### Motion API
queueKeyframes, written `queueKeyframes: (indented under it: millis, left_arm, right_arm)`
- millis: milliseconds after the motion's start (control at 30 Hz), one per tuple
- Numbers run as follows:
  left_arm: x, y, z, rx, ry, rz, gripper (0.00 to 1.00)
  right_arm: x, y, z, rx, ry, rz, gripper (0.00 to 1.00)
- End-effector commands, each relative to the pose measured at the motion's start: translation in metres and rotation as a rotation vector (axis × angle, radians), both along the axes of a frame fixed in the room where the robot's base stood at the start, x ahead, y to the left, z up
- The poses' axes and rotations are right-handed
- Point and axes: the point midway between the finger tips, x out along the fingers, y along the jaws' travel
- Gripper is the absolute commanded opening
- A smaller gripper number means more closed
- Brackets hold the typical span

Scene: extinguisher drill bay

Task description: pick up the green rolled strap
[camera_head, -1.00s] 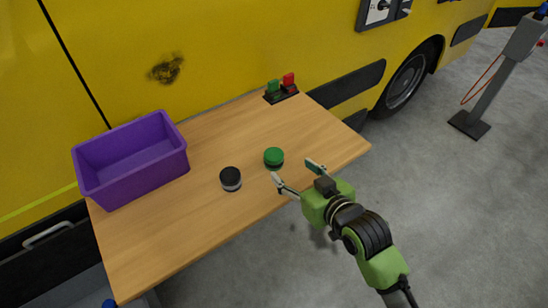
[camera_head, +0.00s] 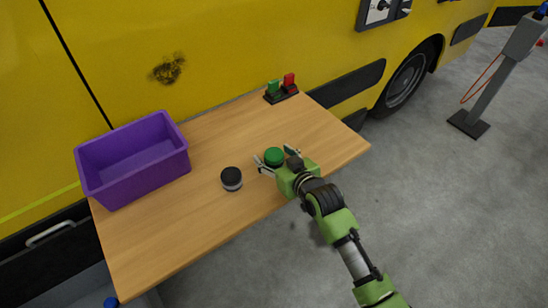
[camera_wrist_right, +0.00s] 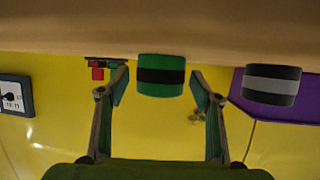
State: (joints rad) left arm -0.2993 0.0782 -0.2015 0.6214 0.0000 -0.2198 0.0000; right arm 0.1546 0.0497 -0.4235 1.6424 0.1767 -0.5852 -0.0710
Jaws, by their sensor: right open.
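The green rolled strap (camera_head: 274,155) sits on the wooden table, right of its middle. In the right wrist view, which shows the scene upside down, the strap (camera_wrist_right: 161,66) is green with a black band round it. My right gripper (camera_head: 273,158) is open at the strap, with one finger to either side of it. In the wrist view my right gripper (camera_wrist_right: 160,88) has a finger on each side, with gaps to the strap; I see no contact. My left gripper is not in view.
A black-and-grey roll (camera_head: 231,179) stands left of the strap; it also shows in the wrist view (camera_wrist_right: 271,84). A purple bin (camera_head: 133,165) is at the table's left. A holder with green and red pieces (camera_head: 281,93) is at the back edge. The wooden table (camera_head: 180,225) is clear in front.

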Motion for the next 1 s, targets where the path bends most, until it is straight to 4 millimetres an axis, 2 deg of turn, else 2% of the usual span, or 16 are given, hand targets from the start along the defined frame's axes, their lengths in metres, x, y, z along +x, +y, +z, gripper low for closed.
queueKeyframes:
  millis: [267,400,467,833,1000]
  left_arm:
    - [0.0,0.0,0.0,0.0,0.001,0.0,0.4]
    - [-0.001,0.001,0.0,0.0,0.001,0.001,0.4]
    - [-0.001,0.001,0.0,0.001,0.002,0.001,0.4]
    - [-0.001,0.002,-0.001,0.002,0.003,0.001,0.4]
    - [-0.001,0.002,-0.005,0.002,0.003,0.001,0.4]
  right_arm:
    - [0.002,0.001,-0.001,0.0,0.0,0.0,0.59]
    - [0.002,0.001,-0.001,0.0,0.0,0.0,0.25]
    - [0.002,0.001,-0.001,0.0,0.0,0.0,0.12]
    - [0.003,0.001,0.002,0.001,-0.003,0.0,0.11]
    - [0.003,0.001,0.019,0.003,-0.005,0.0,0.11]
